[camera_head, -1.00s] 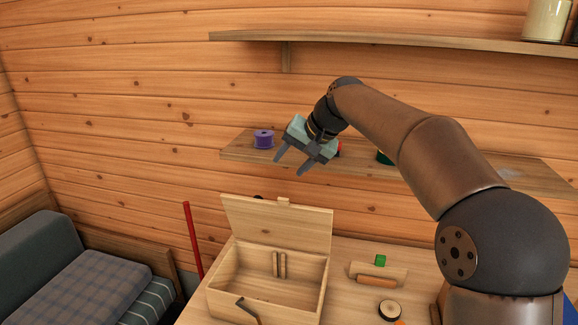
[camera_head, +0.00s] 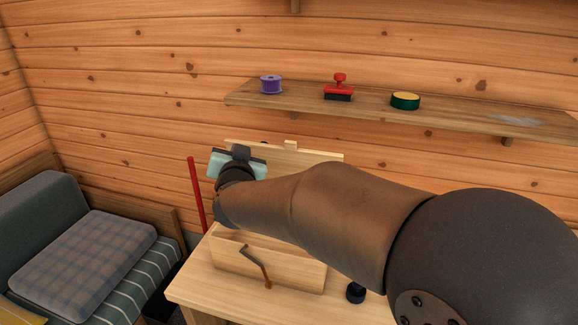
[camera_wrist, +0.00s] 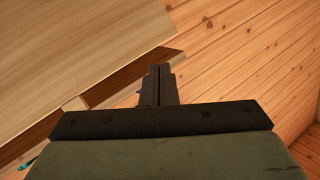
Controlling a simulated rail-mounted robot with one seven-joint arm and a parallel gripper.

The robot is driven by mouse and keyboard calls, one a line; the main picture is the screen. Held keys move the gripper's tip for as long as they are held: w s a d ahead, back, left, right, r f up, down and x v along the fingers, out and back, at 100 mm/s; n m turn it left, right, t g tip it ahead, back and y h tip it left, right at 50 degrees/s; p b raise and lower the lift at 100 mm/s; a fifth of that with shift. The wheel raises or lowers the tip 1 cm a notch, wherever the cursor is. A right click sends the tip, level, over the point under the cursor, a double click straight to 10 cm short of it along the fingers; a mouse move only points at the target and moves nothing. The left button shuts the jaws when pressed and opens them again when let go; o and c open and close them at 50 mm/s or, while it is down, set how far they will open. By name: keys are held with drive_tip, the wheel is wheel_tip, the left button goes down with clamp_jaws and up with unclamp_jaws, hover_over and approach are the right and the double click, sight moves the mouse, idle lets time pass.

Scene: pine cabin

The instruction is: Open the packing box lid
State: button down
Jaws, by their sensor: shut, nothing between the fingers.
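The packing box (camera_head: 285,267) is pale wood and stands on the table, with a bent metal hook (camera_head: 256,265) at its front. Its lid (camera_head: 318,158) stands raised at the back of the box; my arm covers much of it and the box inside. My gripper (camera_wrist: 158,82) is shut and empty. In the head view, its body is at the lid's upper left, and its fingertips are hidden. In the wrist view, a broad wooden panel, seemingly the lid (camera_wrist: 75,45), lies left of the fingers; I cannot tell whether they touch it.
A wall shelf (camera_head: 450,113) behind holds a purple spool (camera_head: 270,84), a red stamp (camera_head: 339,88) and a green tin (camera_head: 405,100). A red pole (camera_head: 197,195) stands left of the box. A sofa (camera_head: 85,255) is at the left. Bare table (camera_head: 225,302) shows in front.

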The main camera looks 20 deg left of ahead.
drive_tip(key=s+d+f+t+h+b, duration=0.2)
drive_tip(key=s+d+t+h, duration=0.1)
drive_tip(key=s+d+h, duration=0.15)
drive_tip(key=s+d+f+t+h+b, duration=0.1)
drive_tip(key=s+d+f+t+h, duration=0.2)
drive_tip(key=s+d, duration=0.25)
drive_tip(key=m+p, duration=0.1)
drive_tip(key=p, duration=0.3)
approach(294, 144)
drive_tip(key=x, duration=0.7)
